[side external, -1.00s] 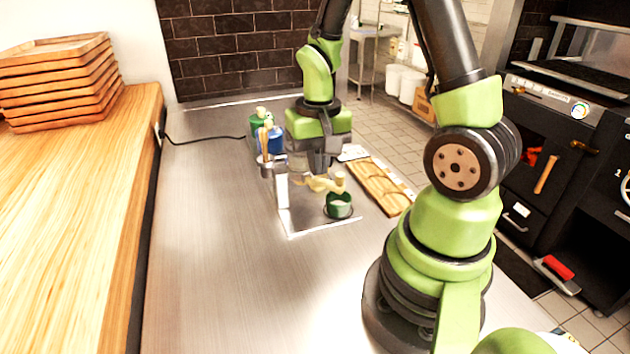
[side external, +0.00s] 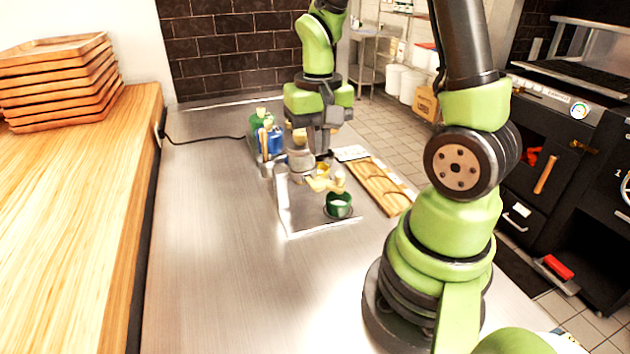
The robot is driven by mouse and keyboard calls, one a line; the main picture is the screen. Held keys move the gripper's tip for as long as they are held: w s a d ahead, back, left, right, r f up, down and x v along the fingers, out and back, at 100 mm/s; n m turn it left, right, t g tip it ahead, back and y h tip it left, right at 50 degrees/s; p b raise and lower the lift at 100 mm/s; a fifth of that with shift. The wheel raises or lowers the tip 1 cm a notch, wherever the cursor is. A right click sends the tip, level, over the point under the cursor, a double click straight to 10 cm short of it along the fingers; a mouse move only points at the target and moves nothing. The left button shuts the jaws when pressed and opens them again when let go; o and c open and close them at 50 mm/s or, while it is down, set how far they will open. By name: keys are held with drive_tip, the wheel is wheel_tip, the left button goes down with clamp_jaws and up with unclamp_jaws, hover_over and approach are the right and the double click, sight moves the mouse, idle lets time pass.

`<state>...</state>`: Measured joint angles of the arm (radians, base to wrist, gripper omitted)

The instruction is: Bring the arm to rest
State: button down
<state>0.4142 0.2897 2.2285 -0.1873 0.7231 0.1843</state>
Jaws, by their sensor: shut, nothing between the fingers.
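My gripper (side external: 322,150) is at the end of my green and black arm, pointing down above the far part of the steel counter (side external: 210,240). It is small in this view; its fingers are shut and hold nothing. Just below and in front of it is a metal stand (side external: 295,218) with a pale tan piece (side external: 327,184) on it. A dark green cup (side external: 339,206) with pale contents stands on the near right of the stand's base. What lies directly behind the gripper is hidden.
Green (side external: 262,117) and blue (side external: 276,138) containers stand left of the gripper. A wooden board (side external: 380,187) with grooves lies to its right. Stacked wooden trays (side external: 60,80) sit on the wooden worktop at left. The near left counter is clear.

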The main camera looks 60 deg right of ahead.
drive_tip(key=shift+r, duration=0.55)
drive_tip(key=shift+a+r, duration=0.15)
drive_tip(key=s+a+r+n+t+y, duration=0.2)
drive_tip(key=s+a+r+n+t, duration=0.3)
drive_tip(key=a+r, duration=0.7)
drive_tip(key=shift+s+r+t, duration=0.15)
drive_tip(key=shift+s+t, duration=0.95)
